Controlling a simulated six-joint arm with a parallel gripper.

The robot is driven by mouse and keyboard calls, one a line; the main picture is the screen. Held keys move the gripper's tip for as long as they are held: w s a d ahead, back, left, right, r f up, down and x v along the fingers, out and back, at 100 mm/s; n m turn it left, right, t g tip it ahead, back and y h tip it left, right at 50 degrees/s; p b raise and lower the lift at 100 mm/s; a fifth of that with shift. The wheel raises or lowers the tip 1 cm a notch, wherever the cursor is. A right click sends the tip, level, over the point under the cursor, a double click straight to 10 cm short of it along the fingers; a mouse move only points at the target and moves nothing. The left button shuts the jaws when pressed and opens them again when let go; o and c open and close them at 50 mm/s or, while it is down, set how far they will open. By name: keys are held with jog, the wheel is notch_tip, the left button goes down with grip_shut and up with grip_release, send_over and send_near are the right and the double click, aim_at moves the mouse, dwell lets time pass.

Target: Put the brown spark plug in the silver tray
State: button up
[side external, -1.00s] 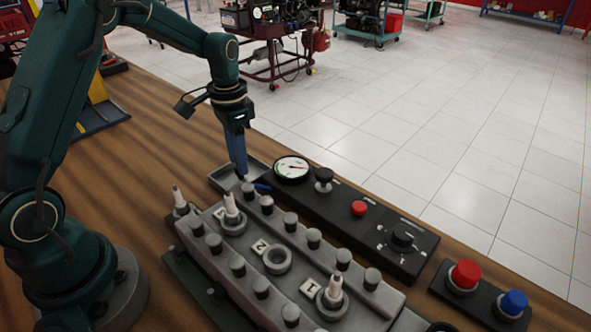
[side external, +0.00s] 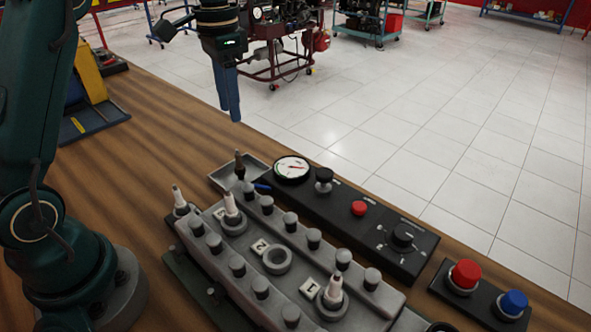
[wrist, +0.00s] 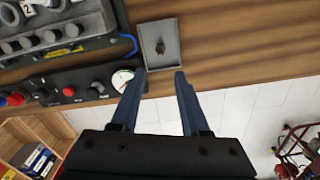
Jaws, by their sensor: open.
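The brown spark plug (side external: 239,165) stands upright inside the silver tray (side external: 222,175), behind the grey engine block. The wrist view shows the plug (wrist: 160,47) within the walls of the tray (wrist: 172,30), near its middle. My gripper (side external: 235,118) is raised above and behind the tray, clear of the plug. Its blue fingers are open and empty in the wrist view (wrist: 161,73), with the plug beyond the fingertips.
A grey block (side external: 220,262) holds several white plugs and dark knobs. A black panel (side external: 340,212) with a gauge and knobs lies beside it. A box with red and blue buttons (side external: 484,295) is at right. A blue cable lies near the tray.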

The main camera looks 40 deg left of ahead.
jog(key=s+d+r+n+t, duration=0.1)
jog(key=s+d+r+t, duration=0.3)
jog(key=s, duration=0.3)
jog(key=s+d+f+n, duration=0.1)
jog(key=s+d+f, duration=0.1)
jog(key=s, duration=0.2)
jog(key=s+d+f+n+t, duration=0.1)
jog(key=s+d+f, duration=0.1)
jog(key=s, duration=0.3)
jog(key=shift+s+d+t, duration=0.25)
jog(key=shift+d+t, duration=0.05)
jog(key=shift+d, duration=0.45)
